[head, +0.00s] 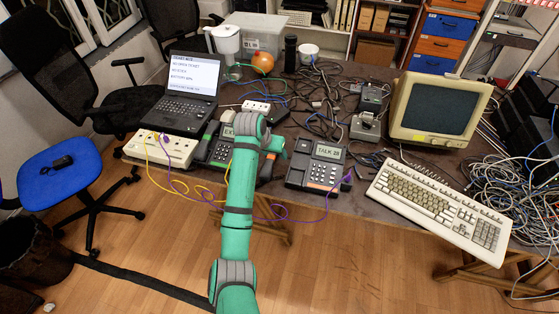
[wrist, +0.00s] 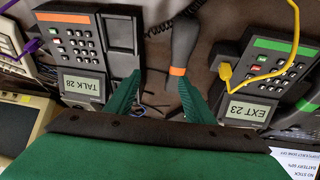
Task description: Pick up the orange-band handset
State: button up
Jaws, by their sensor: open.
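The orange-band handset (wrist: 186,38) is dark grey with an orange band near its lower end in the wrist view. It lies off the hook between two desk phones. My gripper (wrist: 158,98) is open, with a green finger on each side of the banded end; the right finger is much closer to it. I cannot tell whether that finger touches it. The phone with an orange strip (wrist: 75,40) reads TALK 28, and its cradle looks empty. In the head view my arm hides most of the space between the phones.
The green-strip phone (wrist: 270,70) reads EXT 23 and has a yellow cable (wrist: 293,30) plugged in. A coiled cord lies near the handset. A laptop (head: 188,95), a power strip (head: 162,147), a keyboard (head: 437,205) and a monitor (head: 438,110) stand around; tangled cables cover the table behind.

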jog(key=shift+n+y, duration=0.4)
jog(key=shift+y, duration=0.3)
jog(key=w+a+r, duration=0.2)
jog(key=a, duration=0.1)
jog(key=shift+r, duration=0.1)
send_over(271, 157)
jog(key=s+a, duration=0.1)
notch_tip(271, 157, down, 5)
jog(key=shift+a+r, duration=0.1)
jog(key=shift+a, duration=0.05)
jog(key=f, duration=0.3)
jog(key=d+f, duration=0.1)
jog(key=shift+w+f, duration=0.25)
jog(key=shift+w, duration=0.05)
jog(key=shift+w+d+f, duration=0.1)
jog(key=shift+w+f, duration=0.1)
jog(key=shift+f, duration=0.25)
grip_shut()
